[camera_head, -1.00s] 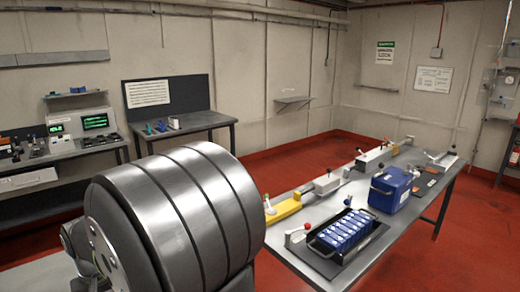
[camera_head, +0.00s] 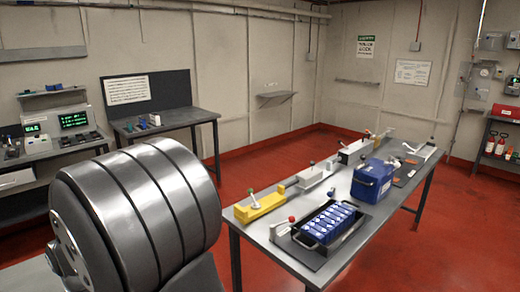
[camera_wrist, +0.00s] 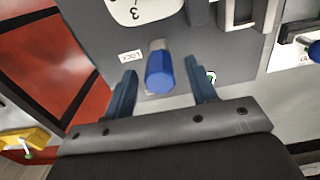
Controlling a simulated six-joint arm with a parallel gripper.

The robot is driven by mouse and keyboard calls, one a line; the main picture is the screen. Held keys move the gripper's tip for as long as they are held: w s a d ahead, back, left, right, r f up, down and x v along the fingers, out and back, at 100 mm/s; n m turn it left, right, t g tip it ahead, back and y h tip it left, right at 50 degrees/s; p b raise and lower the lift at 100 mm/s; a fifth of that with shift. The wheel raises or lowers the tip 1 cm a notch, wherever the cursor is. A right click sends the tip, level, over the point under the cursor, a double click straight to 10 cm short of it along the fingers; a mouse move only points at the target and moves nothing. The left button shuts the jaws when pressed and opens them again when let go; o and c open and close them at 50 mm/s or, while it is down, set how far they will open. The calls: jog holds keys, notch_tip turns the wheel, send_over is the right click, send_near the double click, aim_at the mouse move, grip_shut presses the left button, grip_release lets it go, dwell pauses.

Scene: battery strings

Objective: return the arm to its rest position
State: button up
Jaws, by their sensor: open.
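My gripper (camera_wrist: 163,84) shows in the wrist view with its two blue-grey fingers spread apart. A blue-tipped knob or handle (camera_wrist: 160,72) on a grey panel (camera_wrist: 95,20) appears in the gap between them. I see no contact with either finger; how far it stands from them I cannot tell. A small label reading LOCK (camera_wrist: 130,56) is beside the knob. In the head view my gripper is not visible; a large grey banded cylinder of my own arm fills the lower left.
A long grey table (camera_head: 262,268) holds a tray of blue cells (camera_head: 355,236), a blue box (camera_head: 373,180), a yellow fixture (camera_head: 260,206) and grey fixtures. A bench (camera_head: 180,117) stands at the back left.

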notch_tip(320, 180, up, 16)
notch_tip(320, 180, down, 17)
jog(key=shift+f, duration=0.15)
jog(key=shift+r, duration=2.8)
